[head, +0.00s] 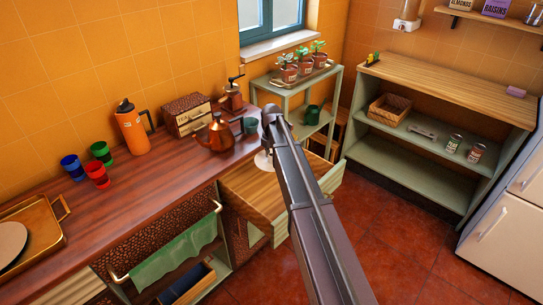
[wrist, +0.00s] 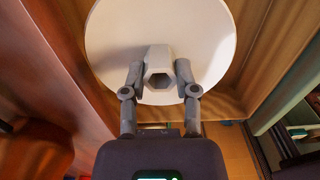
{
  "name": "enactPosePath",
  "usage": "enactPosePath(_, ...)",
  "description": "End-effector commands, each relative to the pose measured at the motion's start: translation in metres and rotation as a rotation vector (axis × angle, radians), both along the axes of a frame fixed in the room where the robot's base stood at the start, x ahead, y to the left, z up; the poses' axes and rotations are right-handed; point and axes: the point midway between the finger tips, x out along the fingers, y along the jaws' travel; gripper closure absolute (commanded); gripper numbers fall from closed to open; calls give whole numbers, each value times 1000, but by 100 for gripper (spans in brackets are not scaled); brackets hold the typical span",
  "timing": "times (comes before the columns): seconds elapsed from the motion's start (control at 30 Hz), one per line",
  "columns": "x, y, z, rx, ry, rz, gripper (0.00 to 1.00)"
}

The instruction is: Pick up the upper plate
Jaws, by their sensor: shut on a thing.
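A round white plate (wrist: 205,35) fills the upper middle of the wrist view. My gripper (wrist: 159,78) is shut on it, with its two fingers at the plate's near part and a grey six-sided shape between them. In the head view a small part of the white plate (head: 262,160) shows beside my arm, at the open wooden drawer. My arm hides the rest of it and the gripper there. I cannot tell whether the plate touches the drawer or whether another plate lies under it.
The open drawer (head: 250,187) juts out below the counter (head: 130,190). A copper kettle (head: 215,133), an orange flask (head: 132,128) and several coloured cups stand on the counter. A gold tray (head: 45,240) with a pale plate (head: 10,243) is at far left. Open floor lies right.

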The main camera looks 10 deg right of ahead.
Motion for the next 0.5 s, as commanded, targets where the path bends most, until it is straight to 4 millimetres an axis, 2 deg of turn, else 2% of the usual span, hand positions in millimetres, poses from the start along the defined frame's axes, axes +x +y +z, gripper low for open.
enactPosePath(0.03, 0, 0, 13, 0, 0, 0, 100)
enactPosePath(0.1, 0, 0, 20, 0, 0, 0, 100)
enactPosePath(0.5, 0, 0, 50, 0, 0, 0, 100)
